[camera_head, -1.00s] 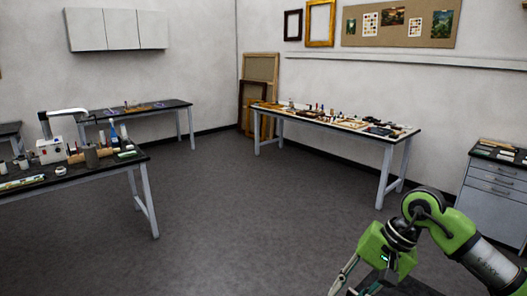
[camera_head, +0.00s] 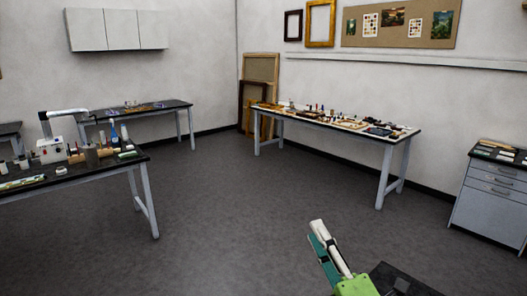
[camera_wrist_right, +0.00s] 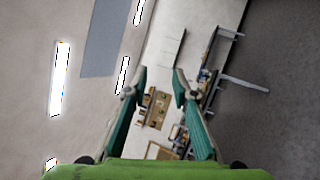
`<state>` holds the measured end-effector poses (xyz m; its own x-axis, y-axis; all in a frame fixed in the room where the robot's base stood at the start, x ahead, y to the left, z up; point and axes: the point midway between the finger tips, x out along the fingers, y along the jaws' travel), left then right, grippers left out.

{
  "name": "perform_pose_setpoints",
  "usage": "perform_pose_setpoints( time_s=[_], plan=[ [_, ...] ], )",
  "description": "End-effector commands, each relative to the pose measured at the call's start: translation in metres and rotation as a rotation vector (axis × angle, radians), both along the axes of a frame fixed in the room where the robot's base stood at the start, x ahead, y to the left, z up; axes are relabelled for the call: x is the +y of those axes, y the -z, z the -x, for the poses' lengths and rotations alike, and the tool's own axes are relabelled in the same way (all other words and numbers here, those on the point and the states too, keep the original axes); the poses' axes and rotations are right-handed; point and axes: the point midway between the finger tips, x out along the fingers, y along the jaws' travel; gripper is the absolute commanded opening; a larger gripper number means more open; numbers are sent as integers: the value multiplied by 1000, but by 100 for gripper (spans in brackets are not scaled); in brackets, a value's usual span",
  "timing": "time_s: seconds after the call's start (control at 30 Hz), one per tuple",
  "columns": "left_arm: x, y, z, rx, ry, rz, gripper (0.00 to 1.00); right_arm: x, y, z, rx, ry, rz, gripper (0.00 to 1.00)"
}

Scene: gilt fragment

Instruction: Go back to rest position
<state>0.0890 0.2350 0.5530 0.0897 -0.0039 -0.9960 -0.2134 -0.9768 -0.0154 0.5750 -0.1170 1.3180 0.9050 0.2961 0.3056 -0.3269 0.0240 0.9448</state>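My right gripper (camera_head: 318,228) shows at the bottom right of the head view, over the bare floor and pointing up in the picture. In the right wrist view its two teal fingers (camera_wrist_right: 158,80) stand apart with nothing between them, so it is open and empty. The room appears turned sideways behind them. No object is held. My left gripper and left arm are in neither view.
A long table (camera_head: 385,146) with small items stands by the right wall. Another table (camera_head: 100,170) stands at left, with one (camera_head: 155,110) behind it. A drawer cabinet (camera_head: 495,200) is at far right. The grey floor (camera_head: 230,210) between is clear.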

Motion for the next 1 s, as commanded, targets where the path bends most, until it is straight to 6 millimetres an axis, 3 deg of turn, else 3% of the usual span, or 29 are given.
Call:
perform_pose_setpoints(
  time_s=[0.1,0.17,0.3,0.4,0.6,0.83,1.0],
  plan=[
    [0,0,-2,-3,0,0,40,-45,72,8,316,126,-307,25],
    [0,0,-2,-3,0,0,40,-64,112,21,470,199,-455,25],
    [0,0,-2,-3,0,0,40,-92,201,73,800,378,-761,25],
    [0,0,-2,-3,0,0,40,-99,252,121,1000,510,-936,25],
    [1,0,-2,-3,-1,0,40,-98,311,210,1279,734,-1160,25],
    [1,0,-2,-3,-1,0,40,-88,341,299,1508,964,-1315,25],
    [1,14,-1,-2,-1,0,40,-87,400,287,1519,976,-1302,25]
  ],
)
